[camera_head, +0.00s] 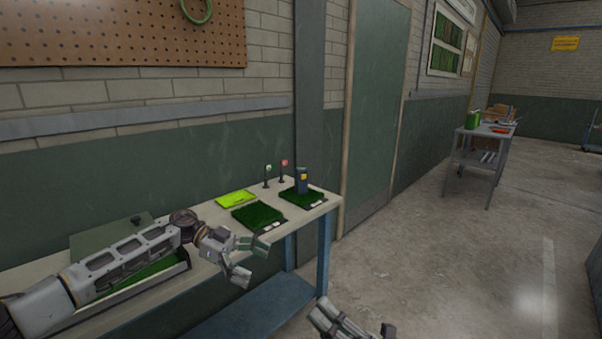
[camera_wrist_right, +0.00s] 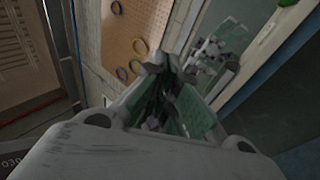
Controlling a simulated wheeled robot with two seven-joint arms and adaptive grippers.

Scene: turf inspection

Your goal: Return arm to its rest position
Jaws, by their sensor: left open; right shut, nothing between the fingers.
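My left gripper (camera_head: 250,262) reaches in from the left in the head view, above the front edge of the workbench (camera_head: 318,208). Its fingers are spread and hold nothing. My right gripper (camera_head: 350,325) shows only in part at the bottom edge of the head view, clear of the bench on its right side. In the right wrist view my right gripper's fingers (camera_wrist_right: 172,88) are together with nothing between them.
The bench holds turf trays (camera_head: 258,216), a dark device (camera_head: 301,181), a yellow-green panel (camera_head: 236,199) and two small flags. A grey cart (camera_head: 484,150) stands further back. The floor right of the bench is clear.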

